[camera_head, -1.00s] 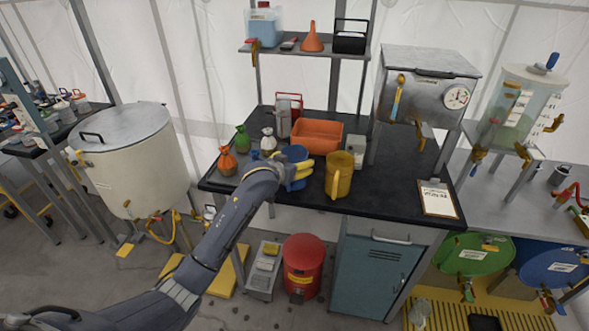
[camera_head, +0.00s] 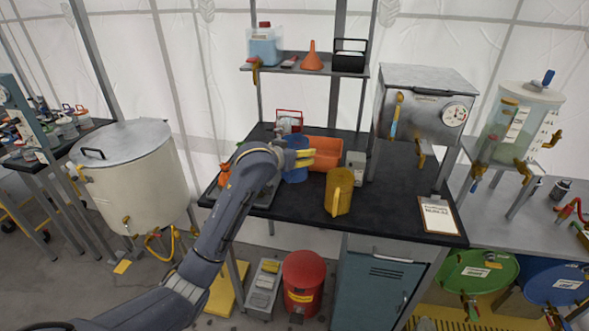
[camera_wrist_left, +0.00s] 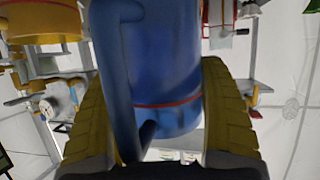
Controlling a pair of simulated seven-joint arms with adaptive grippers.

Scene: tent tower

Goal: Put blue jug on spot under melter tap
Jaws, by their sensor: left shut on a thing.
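The blue jug (camera_head: 295,162) is between the yellow fingers of my left gripper (camera_head: 307,157), which is shut on it. It appears raised above the black bench, in front of the orange tray. In the left wrist view the jug (camera_wrist_left: 165,60) fills the middle, with its handle on the left side and a yellow finger on each side. The melter (camera_head: 425,105) is a steel box with a round gauge, to the right of the jug. Its tap (camera_head: 420,155) hangs at its lower front. I cannot make out a marked spot under it. My right gripper is not in view.
A yellow jug (camera_head: 340,190) stands on the bench just right of the blue jug. A clipboard (camera_head: 437,214) lies at the right front edge. Bare bench (camera_head: 388,195) lies between yellow jug and clipboard.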

